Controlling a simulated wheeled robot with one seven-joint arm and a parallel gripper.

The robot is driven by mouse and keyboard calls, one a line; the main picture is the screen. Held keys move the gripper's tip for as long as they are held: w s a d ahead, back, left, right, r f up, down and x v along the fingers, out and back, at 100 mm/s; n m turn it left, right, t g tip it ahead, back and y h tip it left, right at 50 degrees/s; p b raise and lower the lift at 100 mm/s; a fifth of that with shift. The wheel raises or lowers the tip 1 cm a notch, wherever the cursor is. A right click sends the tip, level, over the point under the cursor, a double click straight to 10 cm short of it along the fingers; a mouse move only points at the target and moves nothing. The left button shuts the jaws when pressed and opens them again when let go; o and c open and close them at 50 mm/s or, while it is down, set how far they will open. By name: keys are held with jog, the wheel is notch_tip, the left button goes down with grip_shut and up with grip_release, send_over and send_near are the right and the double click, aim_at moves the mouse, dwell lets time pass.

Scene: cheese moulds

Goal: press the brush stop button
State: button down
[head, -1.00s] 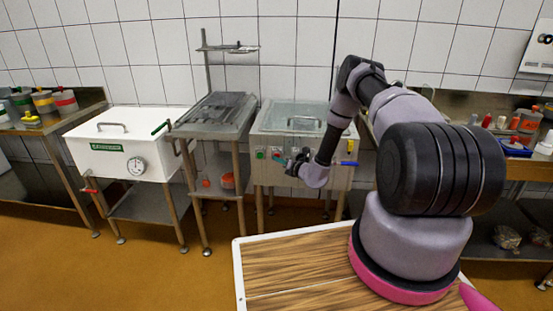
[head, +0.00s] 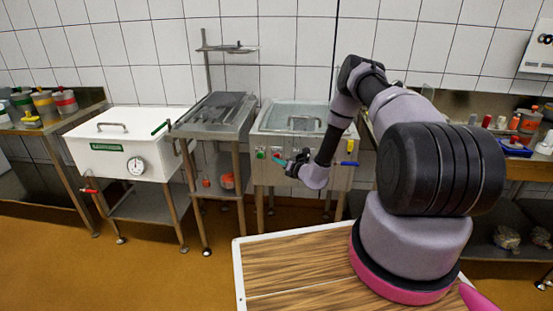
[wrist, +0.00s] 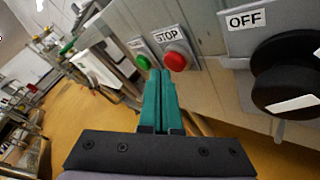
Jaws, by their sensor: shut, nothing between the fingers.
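The red stop button (wrist: 176,60) sits in a grey housing under a "STOP" label, on the front panel of a steel washing tank (head: 330,176). My gripper (wrist: 160,72) has teal fingers, shut together and empty. In the wrist view the fingertips show just left of and below the red button, beside the green button (wrist: 143,62); I cannot tell whether they touch anything. In the head view my gripper (head: 277,158) is at the tank's front, right of the green button (head: 260,153), and the red button is hard to make out.
A black knob (wrist: 288,75) with an "OFF" label (wrist: 244,20) is right of the stop button. A blue-handled valve (head: 347,163) is on the tank's right. A steel draining table (head: 212,115) and a white vat (head: 120,145) stand to the left.

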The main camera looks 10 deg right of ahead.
jog(key=shift+s, duration=0.2)
jog(key=shift+s, duration=0.1)
jog(key=s, duration=0.1)
jog(key=s+a, duration=0.1)
jog(key=s, duration=0.2)
jog(key=shift+s+a, duration=0.3)
dwell(0.6)
